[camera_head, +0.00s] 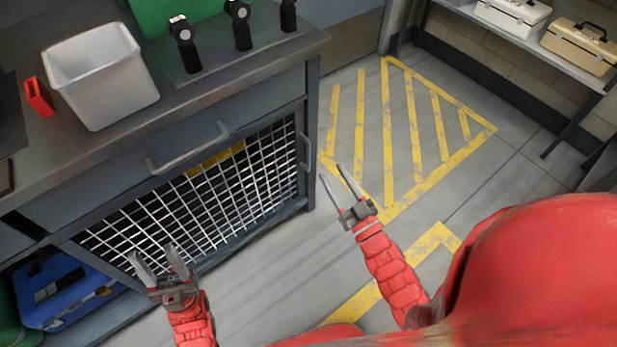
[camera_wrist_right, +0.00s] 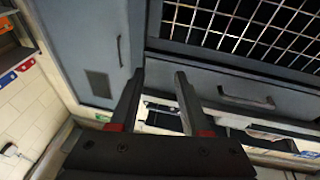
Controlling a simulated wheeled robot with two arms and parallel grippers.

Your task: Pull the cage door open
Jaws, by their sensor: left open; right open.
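The cage door (camera_head: 215,195) is a white wire mesh in a dark frame, low in the front of the grey workbench. It looks shut. Its upright bar handle (camera_head: 305,151) is at its right edge. My right gripper (camera_head: 331,171) is open and empty, a little right of this handle and apart from it in the head view. My left gripper (camera_head: 153,252) is open and empty in front of the door's lower left part. In the right wrist view the mesh (camera_wrist_right: 255,25) is at the upper right, and the open jaws (camera_wrist_right: 159,72) hold nothing.
A drawer with a bar handle (camera_head: 187,150) is above the door. The bench top holds a white bin (camera_head: 100,75), a red object (camera_head: 38,97) and several black items. A blue case (camera_head: 65,290) is at the lower left. The striped floor (camera_head: 400,130) is clear.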

